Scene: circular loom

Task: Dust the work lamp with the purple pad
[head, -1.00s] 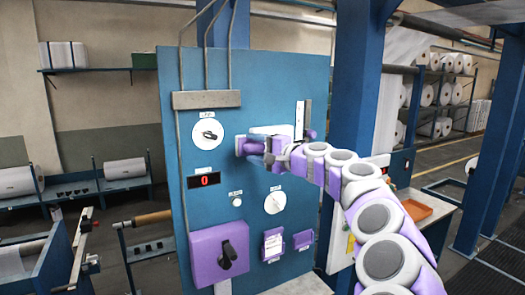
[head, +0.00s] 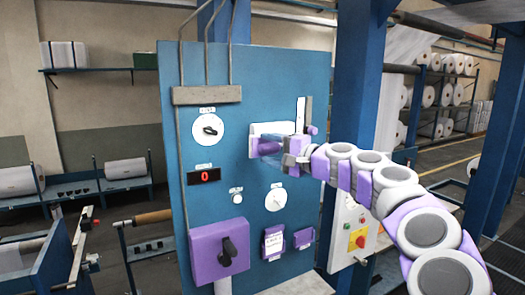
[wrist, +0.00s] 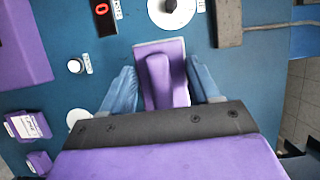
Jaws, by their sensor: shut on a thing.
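The work lamp appears to be the pale rectangular fixture (head: 272,128) on the blue panel in the head view. My gripper (head: 276,157) is in front of its lower part, its fingers pointing left along the panel. It is shut on the purple pad (head: 266,147), which overlaps the fixture's lower left. In the wrist view the pad (wrist: 141,48) shows as a purple plate with a pale rim, its purple grip between my two blue fingers. The lamp is hidden there behind the pad and gripper. I cannot tell whether pad and lamp touch.
The blue panel (head: 210,270) also carries a white dial (head: 210,128), a red display (head: 204,176), a gauge (head: 276,199) and a purple switch box (head: 217,253). A slim upright white and black fitting (head: 303,115) stands close right of the lamp. A blue column (head: 358,70) is further right.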

